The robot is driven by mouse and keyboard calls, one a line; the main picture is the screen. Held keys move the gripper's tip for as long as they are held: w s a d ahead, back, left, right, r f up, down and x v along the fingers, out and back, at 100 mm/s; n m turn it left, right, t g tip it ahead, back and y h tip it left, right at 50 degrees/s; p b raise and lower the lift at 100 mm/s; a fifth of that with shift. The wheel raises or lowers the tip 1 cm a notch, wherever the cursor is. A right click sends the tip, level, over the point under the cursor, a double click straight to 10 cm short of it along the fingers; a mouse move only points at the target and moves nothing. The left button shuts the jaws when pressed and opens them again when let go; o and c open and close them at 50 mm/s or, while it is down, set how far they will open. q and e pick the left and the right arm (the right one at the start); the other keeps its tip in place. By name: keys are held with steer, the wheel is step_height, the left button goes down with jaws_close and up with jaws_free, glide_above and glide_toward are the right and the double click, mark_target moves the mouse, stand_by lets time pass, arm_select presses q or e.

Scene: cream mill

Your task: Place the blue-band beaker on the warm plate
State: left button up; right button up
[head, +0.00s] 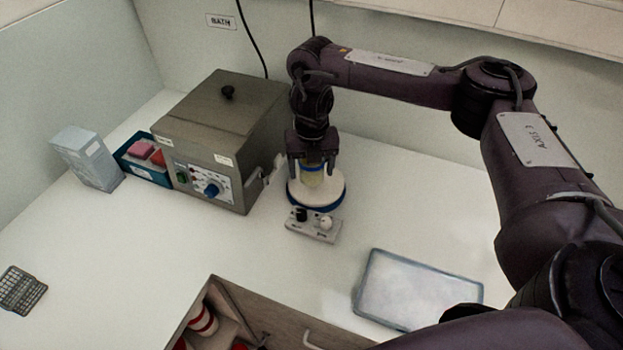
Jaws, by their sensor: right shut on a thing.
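The beaker (312,179) is small, with pale yellow contents and a blue band near its top. My right gripper (311,170) points down and is shut on it, one finger on each side. The beaker is upright over the warm plate (320,198), a round white disc with a blue rim and a grey control box (313,225) in front. The beaker's base appears at or very close to the disc; I cannot tell whether it touches. The gripper hides part of the beaker and the back of the plate. My left gripper is not in view.
A grey bath box (222,130) with knobs stands left of the plate. Beyond it are a blue tray (135,172) with pink and red blocks and a pale carton (87,158). A blue-rimmed tray (372,275) lies front right. An open drawer (270,318) is in front. The counter's left-middle is clear.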

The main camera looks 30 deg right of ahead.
mark_target(312, 179)
steer(key=shift+f+b, duration=0.35)
steer(key=shift+f, duration=1.65)
steer(key=o, duration=1.1)
steer(key=shift+f, duration=0.15)
steer(key=shift+c, duration=0.2)
step_height(312, 179, up, 12)
steer(key=p, duration=0.1)
steer(key=shift+r, duration=0.2)
